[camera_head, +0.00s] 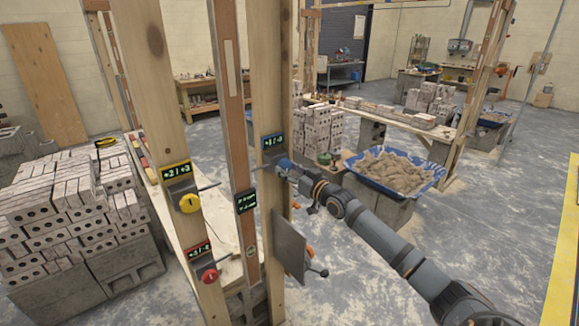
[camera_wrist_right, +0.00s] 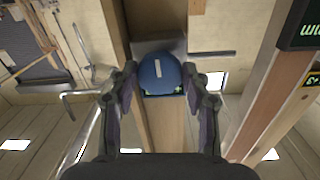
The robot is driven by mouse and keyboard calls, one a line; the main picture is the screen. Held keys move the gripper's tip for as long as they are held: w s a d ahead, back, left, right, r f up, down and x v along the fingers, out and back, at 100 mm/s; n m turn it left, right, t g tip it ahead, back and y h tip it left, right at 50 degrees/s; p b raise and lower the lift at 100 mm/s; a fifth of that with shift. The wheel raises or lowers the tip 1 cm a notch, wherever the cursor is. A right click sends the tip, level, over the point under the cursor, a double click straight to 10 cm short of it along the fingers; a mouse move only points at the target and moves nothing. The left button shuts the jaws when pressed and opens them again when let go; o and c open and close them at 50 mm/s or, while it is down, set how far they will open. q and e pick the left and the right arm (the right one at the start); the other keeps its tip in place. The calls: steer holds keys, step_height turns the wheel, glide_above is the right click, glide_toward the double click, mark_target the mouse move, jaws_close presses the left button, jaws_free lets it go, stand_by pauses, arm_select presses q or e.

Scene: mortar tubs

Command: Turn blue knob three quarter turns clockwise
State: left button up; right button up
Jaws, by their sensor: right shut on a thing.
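The blue knob (camera_head: 284,163) is on a wooden post, below a small lit display (camera_head: 273,141) whose digits are too small to read surely. In the right wrist view the blue knob (camera_wrist_right: 158,82) is round, with a short white mark that is near upright in the picture. My right gripper (camera_head: 291,169) comes in from the right and is shut on the blue knob. In the wrist view its two fingers (camera_wrist_right: 160,88) lie at the knob's left and right sides. My left gripper is not in view.
A yellow knob (camera_head: 189,203) and a red knob (camera_head: 209,275) are on the post to the left, each under a display. A grey plate (camera_head: 289,243) juts out below the blue knob. A blue tub of mortar (camera_head: 391,172) stands behind my right arm. Bricks are stacked at left.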

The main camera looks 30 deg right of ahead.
steer(key=m+p, duration=0.2)
steer(key=m, duration=0.2)
steer(key=shift+m, duration=0.3)
steer(key=m+p, duration=0.1)
steer(key=m, duration=0.3)
steer(key=shift+a+m+p, duration=0.1)
steer(key=shift+m+p, duration=0.2)
steer(key=m+p, duration=0.1)
steer(key=m, duration=0.3)
steer(key=shift+r+m+p, duration=0.1)
steer(key=shift+m+p, duration=0.6)
steer(key=shift+m, duration=1.6)
steer(key=o, duration=1.1)
steer(key=shift+o, duration=0.2)
steer(key=shift+r, duration=0.15)
